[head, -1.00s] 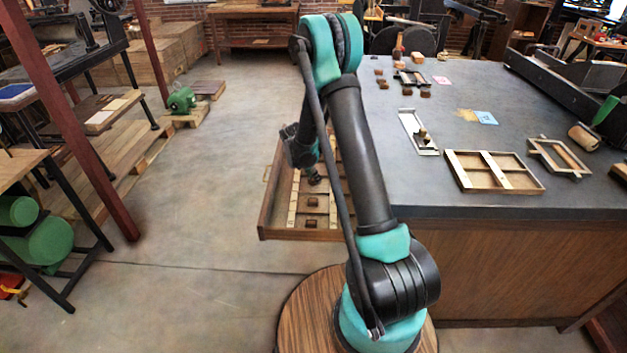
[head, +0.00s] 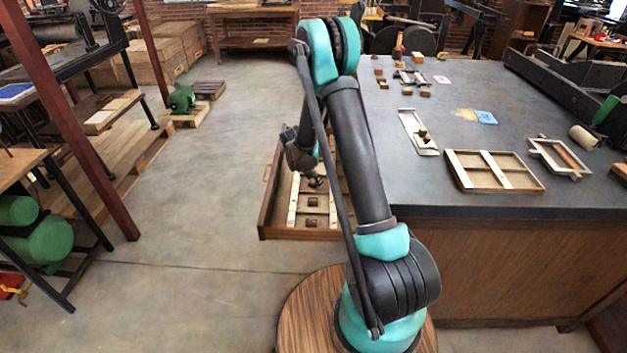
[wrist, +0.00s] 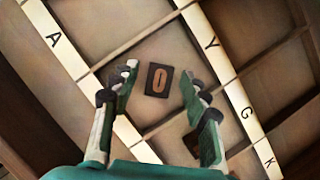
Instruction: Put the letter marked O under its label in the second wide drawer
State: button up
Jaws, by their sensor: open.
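The letter O block (wrist: 159,80), dark with an orange-brown O, lies in a compartment of the open drawer (wrist: 165,45), close to a divider. My gripper (wrist: 155,92) is open above it, with one finger on each side of the block and a gap on both sides. In the head view, my gripper (head: 316,181) is low over the open drawer (head: 268,215), partly hidden by my arm. White label strips in the wrist view carry the letters A (wrist: 54,40), Y (wrist: 210,41), G (wrist: 246,112) and K (wrist: 270,161). No label marked O is readable.
Another brown block (wrist: 193,141) sits partly behind the right finger. Small blocks (head: 313,202) lie in the drawer's near compartments. The counter (head: 440,200) beside the drawer holds a wooden frame (head: 494,188) and other tools. The floor left of the drawer is clear.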

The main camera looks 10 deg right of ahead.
jog(key=v, duration=1.1)
jog(key=s+d+r+m+y, duration=0.1)
jog(key=s+d+r+m, duration=0.25)
jog(key=s+m, duration=0.3)
jog(key=s+d+r+m+y, duration=0.1)
jog(key=s+d+r+m, duration=0.1)
jog(key=s+r+m, duration=0.45)
jog(key=s+d+f+m+t, duration=0.1)
jog(key=s+m, duration=0.5)
jog(key=s, duration=0.3)
jog(key=s+d+f+m+y, duration=0.1)
jog(key=s+m, duration=0.4)
jog(key=s, duration=0.5)
jog(key=shift+s+f+m+t+y, duration=0.3)
jog(key=shift+s+f+m+t, duration=0.1)
jog(key=shift+f, duration=0.4)
jog(key=shift+w, duration=0.1)
